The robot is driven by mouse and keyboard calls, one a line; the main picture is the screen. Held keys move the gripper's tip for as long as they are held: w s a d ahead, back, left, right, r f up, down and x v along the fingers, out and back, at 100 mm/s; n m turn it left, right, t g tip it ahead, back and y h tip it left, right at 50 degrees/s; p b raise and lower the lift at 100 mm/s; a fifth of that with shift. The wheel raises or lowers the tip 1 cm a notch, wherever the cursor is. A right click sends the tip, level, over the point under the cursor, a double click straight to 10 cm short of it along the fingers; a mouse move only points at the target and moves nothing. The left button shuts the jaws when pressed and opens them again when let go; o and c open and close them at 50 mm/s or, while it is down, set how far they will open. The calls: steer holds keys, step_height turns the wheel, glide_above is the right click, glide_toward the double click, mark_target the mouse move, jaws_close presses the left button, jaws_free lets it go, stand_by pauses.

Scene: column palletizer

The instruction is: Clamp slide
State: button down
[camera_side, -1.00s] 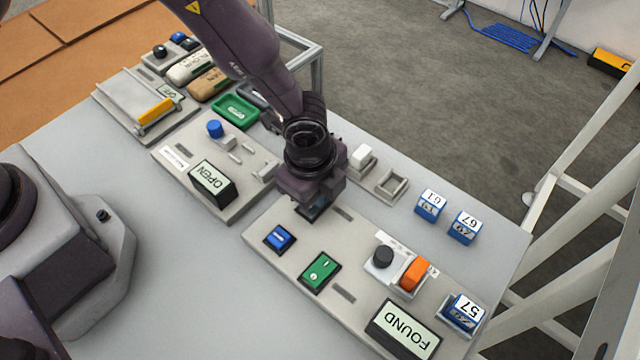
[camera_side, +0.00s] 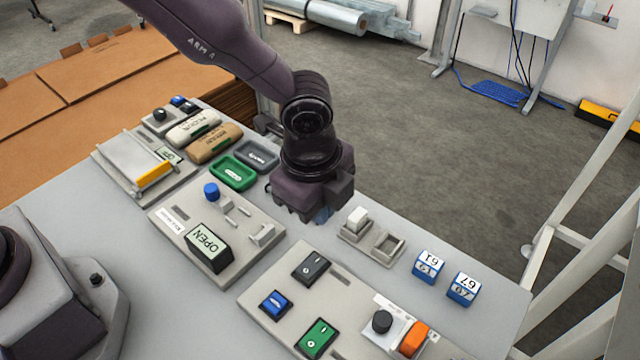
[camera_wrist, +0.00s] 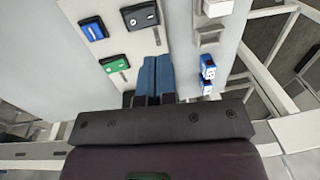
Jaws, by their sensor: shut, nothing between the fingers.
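A grey station (camera_side: 170,232) carries a display (camera_side: 208,246) reading OPEN. A blue knob (camera_side: 211,193) stands at its back, with small pegs to the right of it. A light grey bracket-like slide piece (camera_side: 262,235) sits at the station's right edge; I cannot tell for sure that this is the clamp slide. My gripper (camera_side: 322,214) is above the table, to the right of that station, and touches nothing visible. Its fingertips are mostly hidden by the wrist in the side view. In the wrist view the blue fingers (camera_wrist: 157,64) lie together, shut and empty.
The front panel carries a black rocker (camera_side: 311,266), a blue rocker (camera_side: 275,304), a green rocker (camera_side: 317,338), a black knob (camera_side: 382,321) and an orange switch (camera_side: 413,339). Right of the gripper are a white block (camera_side: 357,219) and two number blocks (camera_side: 428,265). Green and grey trays (camera_side: 233,173) stand behind.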

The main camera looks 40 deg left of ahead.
steer(key=shift+w+r, duration=0.15)
steer(key=shift+r, duration=0.75)
steer(key=shift+w+r, duration=0.1)
steer(key=shift+r, duration=0.75)
steer(key=s+a+r+n+t, duration=0.2)
steer(key=s+a+r+n, duration=0.6)
steer(key=a, duration=0.3)
steer(key=s+a+r+n+t, duration=0.2)
steer(key=s+a+r+n, duration=0.7)
steer(key=a, duration=0.3)
steer(key=shift+a+r+n, duration=0.2)
steer(key=shift+a+n, duration=0.05)
steer(key=shift+n, duration=0.25)
